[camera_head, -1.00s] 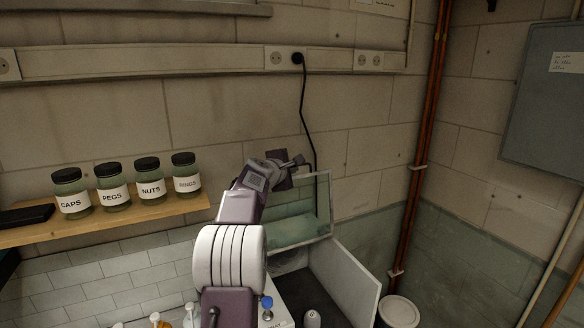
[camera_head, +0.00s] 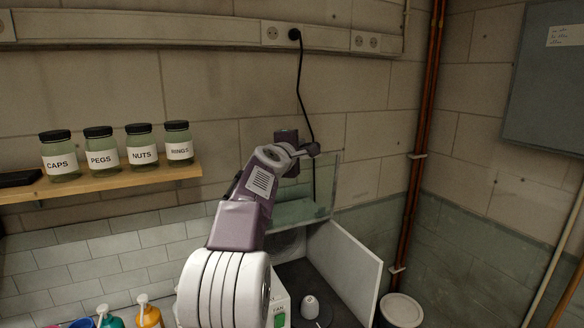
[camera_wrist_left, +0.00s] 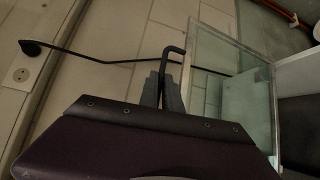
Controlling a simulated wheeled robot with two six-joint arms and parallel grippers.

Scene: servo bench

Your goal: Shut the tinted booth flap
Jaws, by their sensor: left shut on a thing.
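The tinted booth flap (camera_head: 322,185) is a greenish see-through pane in a thin pale frame. It stands raised at the back of the booth (camera_head: 345,270), whose white side wall and dark floor show below it. My left gripper (camera_head: 308,151) is at the flap's upper edge. In the left wrist view the flap (camera_wrist_left: 235,95) is at the right, and a dark bent handle (camera_wrist_left: 173,50) at its frame edge runs to my left gripper's fingers (camera_wrist_left: 163,88), which are shut on it. My arm hides part of the booth. My right gripper is not in view.
A shelf (camera_head: 105,185) with several labelled jars is on the wall at left. A black cable (camera_head: 302,85) hangs behind my gripper. Bottles (camera_head: 148,312) stand at lower left. A small white object (camera_head: 310,306) is on the booth floor. A white bin (camera_head: 402,310) is at right.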

